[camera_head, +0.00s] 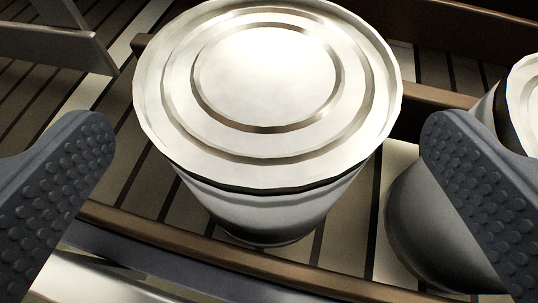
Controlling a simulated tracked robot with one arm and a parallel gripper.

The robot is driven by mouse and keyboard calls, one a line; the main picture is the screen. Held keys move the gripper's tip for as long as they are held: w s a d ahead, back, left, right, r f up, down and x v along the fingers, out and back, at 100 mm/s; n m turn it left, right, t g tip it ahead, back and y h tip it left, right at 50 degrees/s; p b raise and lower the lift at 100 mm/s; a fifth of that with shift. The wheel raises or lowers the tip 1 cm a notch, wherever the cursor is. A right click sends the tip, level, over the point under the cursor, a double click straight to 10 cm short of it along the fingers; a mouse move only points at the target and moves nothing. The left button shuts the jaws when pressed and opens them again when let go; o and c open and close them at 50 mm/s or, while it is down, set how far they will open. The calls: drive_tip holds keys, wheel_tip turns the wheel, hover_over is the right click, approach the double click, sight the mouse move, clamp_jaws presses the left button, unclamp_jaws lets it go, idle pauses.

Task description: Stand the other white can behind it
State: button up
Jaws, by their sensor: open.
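A white can (268,85) with a ringed metal lid stands upright in the middle of the view, on a slatted surface. My gripper (268,150) is open, with one studded grey finger on each side of this can. Gaps show between the can and both fingers, so neither finger touches it in the picture. A second white can (425,225) stands at the right, partly hidden behind the right finger and cut off by the picture's edge.
The slatted roller surface (340,225) runs under the cans. A brown rail (240,262) crosses in front of the middle can, and another brown rail (435,97) passes behind it. A grey bracket (70,40) stands at the upper left. Bare slats lie left of the can.

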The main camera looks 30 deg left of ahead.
drive_tip(key=b+v, duration=0.1)
drive_tip(key=v, duration=0.5)
drive_tip(key=shift+s, duration=0.25)
drive_tip(key=shift+r, duration=0.1)
drive_tip(key=w+d+r+m+t+h, duration=0.1)
drive_tip(key=d+r+h, duration=0.1)
drive_tip(key=d+r, duration=0.35)
drive_tip(key=d+r+m+t+h, duration=0.1)
drive_tip(key=d+r, duration=0.2)
drive_tip(key=r, duration=0.6)
drive_tip(key=w+d+r+m+t+h, duration=0.15)
drive_tip(key=d+r, duration=0.25)
drive_tip(key=r, duration=0.4)
drive_tip(key=s+d+r+m+h, duration=0.1)
drive_tip(key=s+r, duration=0.6)
drive_tip(key=r, duration=0.4)
drive_tip(key=s+d+r+m+h, duration=0.1)
drive_tip(key=s+r, duration=0.7)
drive_tip(key=r, duration=0.4)
drive_tip(key=shift+r+m, duration=0.2)
drive_tip(key=shift+m, duration=0.15)
drive_tip(key=shift+f+t+h, duration=0.1)
drive_tip(key=shift+t+h, duration=0.15)
